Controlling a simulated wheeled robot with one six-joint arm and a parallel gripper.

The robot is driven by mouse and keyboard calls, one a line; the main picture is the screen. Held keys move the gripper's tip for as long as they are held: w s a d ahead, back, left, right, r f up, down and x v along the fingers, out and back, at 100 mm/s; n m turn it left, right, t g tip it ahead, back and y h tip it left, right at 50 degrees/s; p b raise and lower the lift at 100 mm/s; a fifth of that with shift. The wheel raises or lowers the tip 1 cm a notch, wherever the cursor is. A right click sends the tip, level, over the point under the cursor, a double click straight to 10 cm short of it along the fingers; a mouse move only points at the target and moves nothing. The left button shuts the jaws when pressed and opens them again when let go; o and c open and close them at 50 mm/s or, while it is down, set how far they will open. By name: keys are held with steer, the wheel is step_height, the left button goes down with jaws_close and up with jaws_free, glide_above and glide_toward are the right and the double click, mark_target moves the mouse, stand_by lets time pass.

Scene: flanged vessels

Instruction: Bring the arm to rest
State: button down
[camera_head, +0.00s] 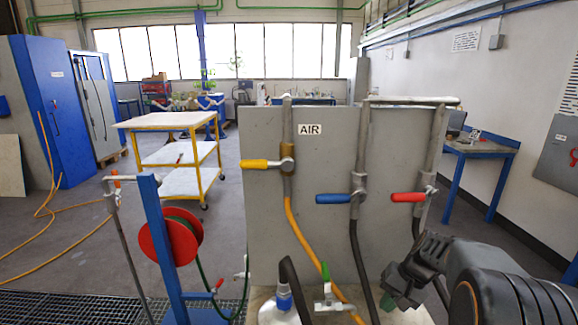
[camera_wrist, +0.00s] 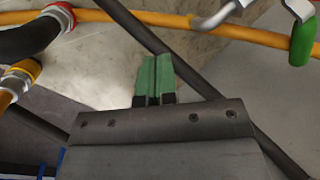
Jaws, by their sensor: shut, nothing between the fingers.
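My gripper (camera_head: 389,302) is at the lower right of the head view, at the end of my dark arm, in front of the grey panel's lower right part. In the wrist view its green fingers (camera_wrist: 154,75) are together and hold nothing. A dark hose passes close behind the fingers in the wrist view. I cannot tell the exact gap between them. The arm is bent, with the gripper pointing down and to the left.
The grey panel (camera_head: 325,215) carries yellow (camera_head: 255,164), blue (camera_head: 333,198) and red (camera_head: 408,197) valve handles. A yellow hose (camera_wrist: 190,22) crosses the wrist view beside a green handle (camera_wrist: 302,42). A red hose reel (camera_head: 165,240) stands left. Open floor lies beyond, left.

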steer(key=s+a+r+n+t+h, duration=0.1)
steer(key=s+a+r+n+h, duration=0.1)
steer(key=s+a, duration=0.2)
steer(key=s+a+r+n+t+h, duration=0.2)
steer(key=s+a+n+h, duration=0.1)
steer(key=s, duration=0.6)
steer(key=shift+s+a+r, duration=0.3)
steer(key=shift+a+r, duration=0.05)
steer(key=shift+a, duration=0.35)
